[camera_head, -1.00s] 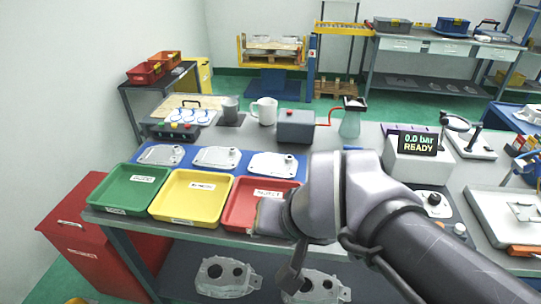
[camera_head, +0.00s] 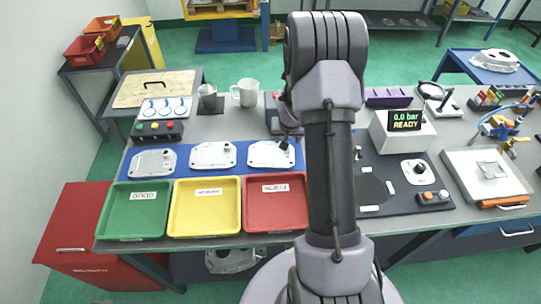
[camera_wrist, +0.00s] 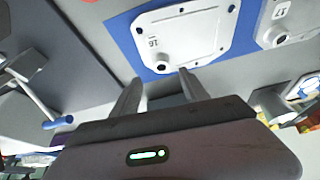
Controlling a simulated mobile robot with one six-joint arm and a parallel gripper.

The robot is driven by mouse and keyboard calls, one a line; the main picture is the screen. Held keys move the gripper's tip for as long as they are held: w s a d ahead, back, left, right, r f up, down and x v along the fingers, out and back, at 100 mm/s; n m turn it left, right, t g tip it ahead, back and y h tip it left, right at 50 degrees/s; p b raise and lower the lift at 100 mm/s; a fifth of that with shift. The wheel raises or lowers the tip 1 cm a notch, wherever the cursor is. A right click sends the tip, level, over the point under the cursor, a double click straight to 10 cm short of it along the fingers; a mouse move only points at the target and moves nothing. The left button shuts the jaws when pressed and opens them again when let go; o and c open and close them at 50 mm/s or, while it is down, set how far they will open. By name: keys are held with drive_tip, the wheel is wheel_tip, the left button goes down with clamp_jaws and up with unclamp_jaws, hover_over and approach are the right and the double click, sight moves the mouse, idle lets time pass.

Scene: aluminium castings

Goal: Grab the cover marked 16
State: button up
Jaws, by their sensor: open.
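The cover marked 16 (camera_wrist: 185,32) is a light grey casting with a round boss, lying flat on a blue mat (camera_wrist: 121,33) in the wrist view. I cannot tell the exact gap. In the head view my gripper is mostly hidden behind my arm. A second cover (camera_wrist: 290,20) lies to the right in the wrist view.
Green (camera_head: 135,222), yellow (camera_head: 205,218) and red (camera_head: 272,215) trays stand along the bench's front edge. A gauge box (camera_head: 403,140) reading 0.0 bar READY is to the right.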

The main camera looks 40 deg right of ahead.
sight(271, 153)
drive_tip(key=b+x, duration=0.1)
drive_tip(key=x, duration=0.4)
drive_tip(key=shift+w+a+f+b, duration=0.1)
drive_tip(key=shift+f+b, duration=0.2)
drive_tip(key=shift+f, duration=0.1)
drive_tip(key=shift+r, duration=0.1)
drive_tip(key=shift+c, duration=0.2)
clamp_jaws()
